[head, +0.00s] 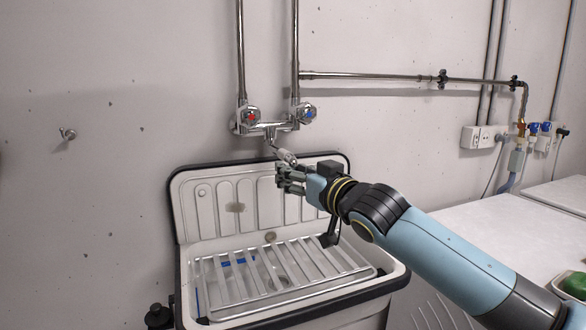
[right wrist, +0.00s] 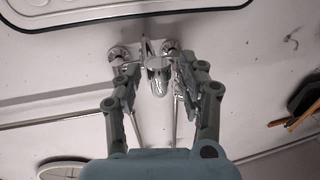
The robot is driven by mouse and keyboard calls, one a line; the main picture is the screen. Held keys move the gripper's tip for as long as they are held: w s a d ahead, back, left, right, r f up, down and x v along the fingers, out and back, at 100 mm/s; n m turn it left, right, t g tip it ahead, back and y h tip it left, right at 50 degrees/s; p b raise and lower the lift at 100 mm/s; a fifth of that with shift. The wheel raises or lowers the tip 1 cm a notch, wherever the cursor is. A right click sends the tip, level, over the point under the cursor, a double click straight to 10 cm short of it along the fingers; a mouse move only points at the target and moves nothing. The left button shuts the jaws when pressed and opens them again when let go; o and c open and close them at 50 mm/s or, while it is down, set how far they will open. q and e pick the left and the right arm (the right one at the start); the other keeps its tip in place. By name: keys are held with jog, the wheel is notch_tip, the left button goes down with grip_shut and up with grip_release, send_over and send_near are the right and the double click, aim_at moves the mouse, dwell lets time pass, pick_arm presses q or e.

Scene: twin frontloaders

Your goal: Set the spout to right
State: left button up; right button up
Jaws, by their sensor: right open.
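The chrome mixer tap (head: 268,127) is mounted on the wall above the sink, with a red-marked knob (head: 251,116) on the left and a blue-marked knob (head: 307,113) on the right. Its spout (head: 284,154) comes down and forward, slanting to the right in the head view; my gripper hides part of it. My right gripper (head: 284,179) is at the spout's lower end. In the right wrist view the gripper (right wrist: 157,68) is open, with the spout (right wrist: 157,80) between its two fingers. I cannot tell whether either finger touches it. My left gripper is not in view.
The white sink (head: 185,215) with a dark rim stands below, with a slatted rack (head: 285,278) across its basin. Two vertical pipes rise above the tap. A white counter (head: 490,235) and wall sockets (head: 478,137) are on the right.

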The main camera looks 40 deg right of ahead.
jog(key=shift+w, duration=0.45)
jog(key=shift+c, duration=0.5)
grip_shut()
